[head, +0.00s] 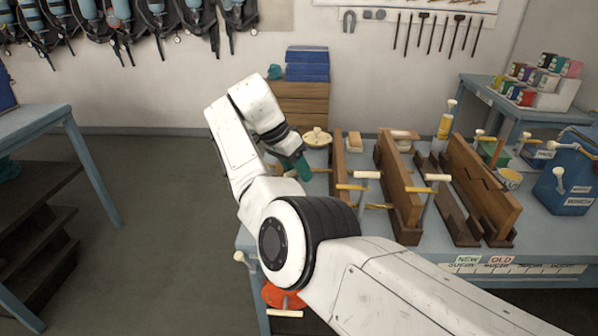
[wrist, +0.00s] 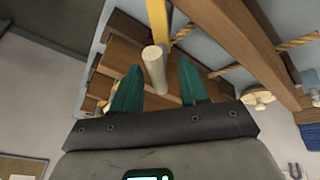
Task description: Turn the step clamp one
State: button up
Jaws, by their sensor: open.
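My gripper (head: 303,167) is open at the left end of the workbench, beside the wooden boards. In the wrist view its teal fingers (wrist: 159,66) are apart, with a pale round handle (wrist: 153,62) showing in the gap between them. A yellow bar (wrist: 157,18) runs up beyond the handle; I see no clear contact with the fingers. In the head view, yellow clamps with pale handles (head: 367,175) (head: 437,178) lie across upright brown boards (head: 396,185). I cannot tell which one is step clamp one. My arm hides part of the bench's left end.
The blue workbench (head: 545,250) also holds a yellow bottle (head: 445,125), a blue box (head: 568,180) and more boards (head: 483,185). Wooden drawers (head: 303,103) stand behind my gripper. A red-orange object (head: 284,296) is low by the bench.

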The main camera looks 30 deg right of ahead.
jog(key=b+v, duration=0.1)
jog(key=v, duration=0.9)
